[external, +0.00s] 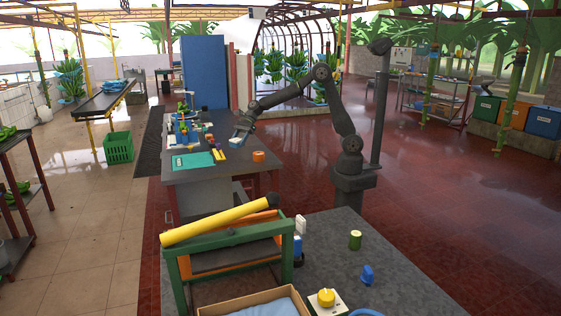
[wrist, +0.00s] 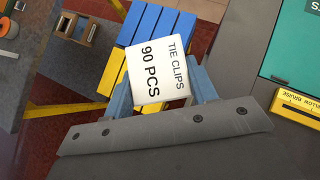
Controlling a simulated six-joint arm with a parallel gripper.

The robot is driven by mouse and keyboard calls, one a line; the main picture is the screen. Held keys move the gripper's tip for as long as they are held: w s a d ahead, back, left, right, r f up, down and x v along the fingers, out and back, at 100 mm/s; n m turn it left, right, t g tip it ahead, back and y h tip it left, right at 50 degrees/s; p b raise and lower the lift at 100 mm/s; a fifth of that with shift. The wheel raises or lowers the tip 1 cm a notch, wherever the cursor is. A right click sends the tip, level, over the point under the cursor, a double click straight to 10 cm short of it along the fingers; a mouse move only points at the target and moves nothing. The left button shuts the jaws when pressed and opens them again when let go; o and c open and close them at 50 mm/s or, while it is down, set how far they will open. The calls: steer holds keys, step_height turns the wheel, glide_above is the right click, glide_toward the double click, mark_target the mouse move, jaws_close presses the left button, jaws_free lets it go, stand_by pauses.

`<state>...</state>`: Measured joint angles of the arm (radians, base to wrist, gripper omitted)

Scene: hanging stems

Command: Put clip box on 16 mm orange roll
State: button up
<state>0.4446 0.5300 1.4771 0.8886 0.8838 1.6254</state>
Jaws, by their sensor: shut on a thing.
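My gripper (wrist: 160,92) has its blue fingers shut on the clip box (wrist: 158,62), a white box printed "TIE CLIPS 90 PCS". In the external view my gripper (external: 239,137) holds the clip box (external: 235,142) at the right part of the far grey worktable; its exact height is hard to tell. The orange roll (external: 258,156) sits on that worktable near its right edge, to the right of and nearer the camera than the box, apart from it. No roll is clearly identifiable under the box in the wrist view.
A teal mat (external: 193,161) lies left of the orange roll, with a yellow strip (wrist: 296,105) beside it. Several small coloured items (external: 183,125) crowd the worktable's left part. Blue and yellow slats (wrist: 120,45) show behind the box. A blue panel (external: 204,72) stands behind the worktable.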

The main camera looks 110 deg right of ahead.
steer(key=s+d+f+m+t+h, duration=0.1)
steer(key=s+d+m+h, duration=0.2)
steer(key=s+d, duration=0.85)
steer(key=s+d+m+h, duration=0.2)
steer(key=s+d+m, duration=0.2)
steer(key=s+d, duration=0.8)
glide_above(256, 153)
steer(key=s, duration=0.3)
step_height(256, 153, down, 7)
steer(key=shift+a+r, duration=0.1)
steer(key=shift+a, duration=0.05)
steer(key=shift+w+f, duration=0.1)
steer(key=shift+f, duration=1.9)
steer(key=shift+f, duration=0.15)
steer(key=o, duration=1)
steer(key=shift+c, duration=0.2)
